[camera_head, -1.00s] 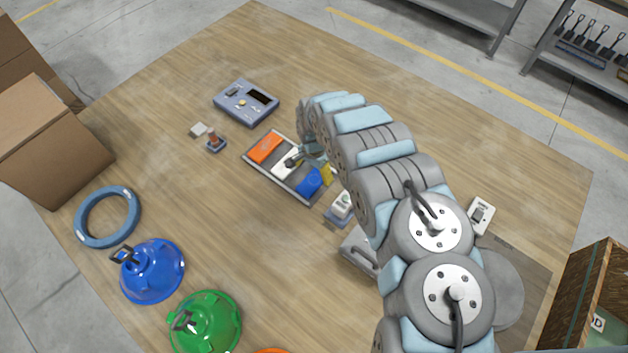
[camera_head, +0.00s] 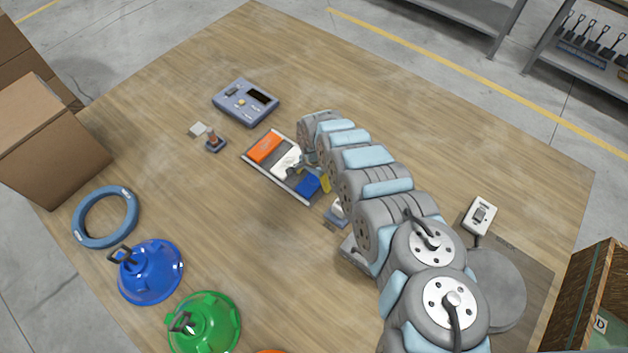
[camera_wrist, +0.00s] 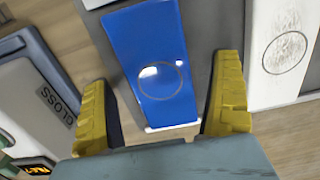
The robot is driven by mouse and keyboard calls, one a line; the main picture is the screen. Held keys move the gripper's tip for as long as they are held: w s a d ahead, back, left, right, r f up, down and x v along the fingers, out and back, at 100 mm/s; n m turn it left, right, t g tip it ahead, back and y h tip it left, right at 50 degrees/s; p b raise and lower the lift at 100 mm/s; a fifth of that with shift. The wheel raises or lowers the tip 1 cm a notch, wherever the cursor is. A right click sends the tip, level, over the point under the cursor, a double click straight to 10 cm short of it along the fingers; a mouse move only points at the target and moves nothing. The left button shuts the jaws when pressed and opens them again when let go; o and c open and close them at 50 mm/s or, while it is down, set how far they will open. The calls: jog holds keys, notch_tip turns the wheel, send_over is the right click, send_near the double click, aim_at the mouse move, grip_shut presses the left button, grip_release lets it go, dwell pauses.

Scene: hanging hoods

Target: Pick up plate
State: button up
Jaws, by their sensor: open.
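In the head view a tray (camera_head: 273,178) holds three flat plates side by side: an orange plate (camera_head: 265,147), a white plate (camera_head: 286,162) and a blue plate (camera_head: 308,183). My gripper (camera_head: 318,178) is over the blue end of the tray, partly hidden by my arm. In the wrist view the blue plate (camera_wrist: 158,66) lies between the two yellow fingers of my open gripper (camera_wrist: 166,112), with a gap on each side. The white plate also shows at the right of the wrist view (camera_wrist: 283,50). I cannot tell the fingers' height above the tray.
A grey device marked GLOSS (camera_wrist: 45,105) stands close by the left finger. A blue-grey meter box (camera_head: 245,102), a small stamp-like tool (camera_head: 215,142), a blue ring (camera_head: 105,217), and blue (camera_head: 150,272) and green (camera_head: 205,322) hoods lie leftward.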

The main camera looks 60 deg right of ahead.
jog(key=c, duration=1.4)
jog(key=shift+o, duration=0.2)
jog(key=shift+r, duration=0.15)
